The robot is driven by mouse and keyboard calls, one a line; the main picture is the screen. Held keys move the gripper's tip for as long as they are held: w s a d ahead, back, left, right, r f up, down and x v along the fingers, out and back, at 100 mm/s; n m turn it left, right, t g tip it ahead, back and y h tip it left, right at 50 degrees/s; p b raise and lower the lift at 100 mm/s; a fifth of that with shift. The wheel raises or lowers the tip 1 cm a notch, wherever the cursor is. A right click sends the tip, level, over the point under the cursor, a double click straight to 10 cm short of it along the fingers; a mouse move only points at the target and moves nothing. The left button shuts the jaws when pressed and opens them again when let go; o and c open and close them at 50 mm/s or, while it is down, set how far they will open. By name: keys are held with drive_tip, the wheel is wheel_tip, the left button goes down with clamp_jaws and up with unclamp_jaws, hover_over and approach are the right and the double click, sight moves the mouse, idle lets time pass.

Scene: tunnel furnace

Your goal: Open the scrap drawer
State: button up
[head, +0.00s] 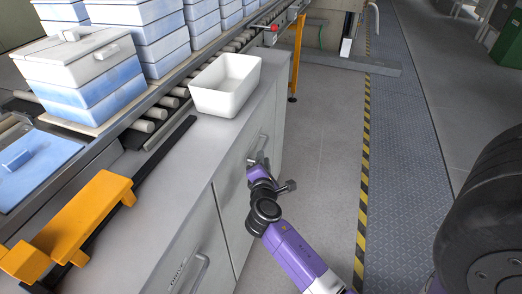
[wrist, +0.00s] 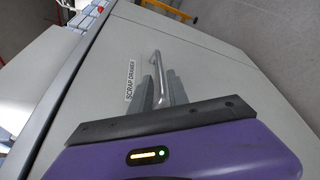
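The scrap drawer (head: 238,155) is a pale grey front in the side of the long counter. In the wrist view its front (wrist: 215,75) carries a "SCRAP DRAWER" label (wrist: 130,80) and a metal bar handle (wrist: 157,66). The handle's upper end also shows in the head view (head: 263,138). The drawer front looks flush with the counter, so it is closed. My gripper (head: 252,162) is at the handle. In the wrist view its grey fingers (wrist: 166,92) stand close together on either side of the bar, and they look shut on it. The exact contact is partly hidden.
A white open bin (head: 225,85) stands on the counter above the drawer. Another front with a handle (head: 190,272) is nearer. A roller conveyor with blue-white boxes (head: 85,85) runs behind. Clear floor (head: 325,150) lies right of the counter, up to a yellow-black stripe (head: 364,180).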

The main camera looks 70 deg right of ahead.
sight(263, 148)
drive_tip(key=x, duration=0.6)
drive_tip(key=shift+w+d+f, duration=0.1)
drive_tip(key=shift+d, duration=0.1)
clamp_jaws()
idle(1.2)
